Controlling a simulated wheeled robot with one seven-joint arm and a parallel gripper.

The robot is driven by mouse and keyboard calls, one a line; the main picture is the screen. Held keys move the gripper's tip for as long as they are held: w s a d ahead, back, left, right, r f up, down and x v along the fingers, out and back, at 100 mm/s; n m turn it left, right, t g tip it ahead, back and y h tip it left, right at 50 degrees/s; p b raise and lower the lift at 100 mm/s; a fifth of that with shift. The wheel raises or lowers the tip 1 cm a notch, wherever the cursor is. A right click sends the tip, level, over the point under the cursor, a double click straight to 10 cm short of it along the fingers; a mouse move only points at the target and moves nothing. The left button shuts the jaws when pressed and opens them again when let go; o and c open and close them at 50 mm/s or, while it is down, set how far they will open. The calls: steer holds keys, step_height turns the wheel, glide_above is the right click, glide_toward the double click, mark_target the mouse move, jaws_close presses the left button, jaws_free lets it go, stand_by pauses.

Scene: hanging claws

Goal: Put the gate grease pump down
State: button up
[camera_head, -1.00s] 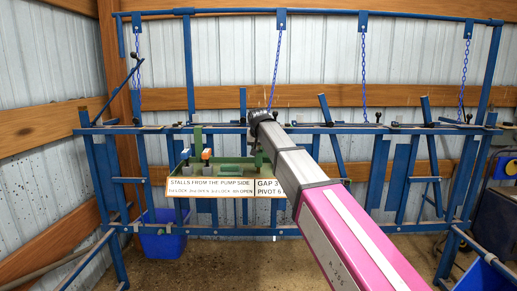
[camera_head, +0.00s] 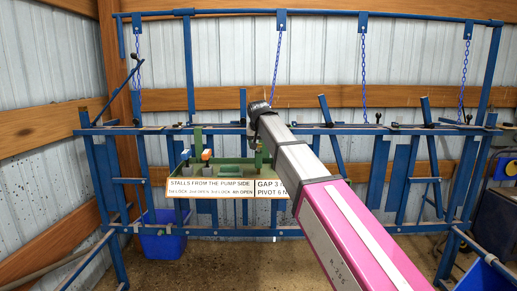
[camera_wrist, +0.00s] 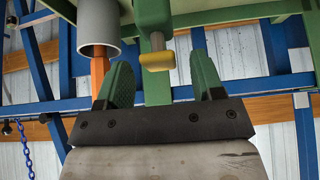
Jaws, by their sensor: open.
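My gripper (camera_wrist: 161,78) is open in the wrist view, with two green fingers apart. A green part with a yellow end (camera_wrist: 155,60) shows above the gap between them; I see nothing clamped. A grey hollow cylinder (camera_wrist: 98,25) with an orange bar (camera_wrist: 98,72) is beside the left finger. I cannot tell which of these is the gate grease pump. The fingers are not clear in the head view.
A sign (camera_head: 213,187) reading "STALLS FROM THE PUMP SIDE" is at the holder's front. A blue frame (camera_head: 330,130) with hanging chains (camera_head: 364,80) and upright levers spans the wall. A blue bin (camera_head: 164,238) sits below left. Floor in front is open.

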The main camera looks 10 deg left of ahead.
steer(key=v, duration=0.8)
steer(key=shift+s+d, duration=0.1)
steer(key=shift+s, duration=0.05)
